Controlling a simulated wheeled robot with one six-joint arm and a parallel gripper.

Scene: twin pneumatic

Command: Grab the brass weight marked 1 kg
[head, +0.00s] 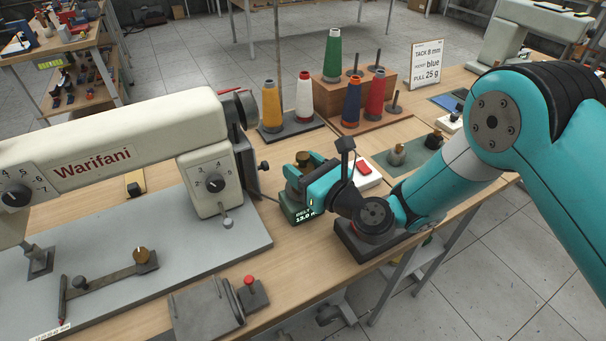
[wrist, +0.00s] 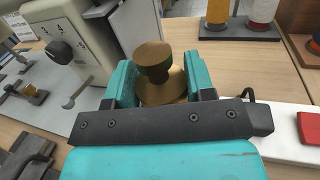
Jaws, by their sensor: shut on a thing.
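A brass weight with a round knob (wrist: 153,57) and a wider body stands upright between the teal fingers of my gripper (wrist: 159,84) in the wrist view. My gripper is shut on its body, with a finger on each side. In the head view the weight's top (head: 311,158) shows just behind my gripper (head: 302,177). Any mark on the weight is not readable, and its lower part is hidden by my gripper. A dark green device with a lit display (head: 304,214) is right below the gripper; I cannot tell whether the weight touches it.
A cream sewing machine (head: 110,140) stands close on the left. Thread cones, including a blue one (head: 351,103), stand behind. Small weights (head: 397,155) sit on a green mat (head: 415,160) to the right. A white box with a red top (head: 365,168) is beside my gripper.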

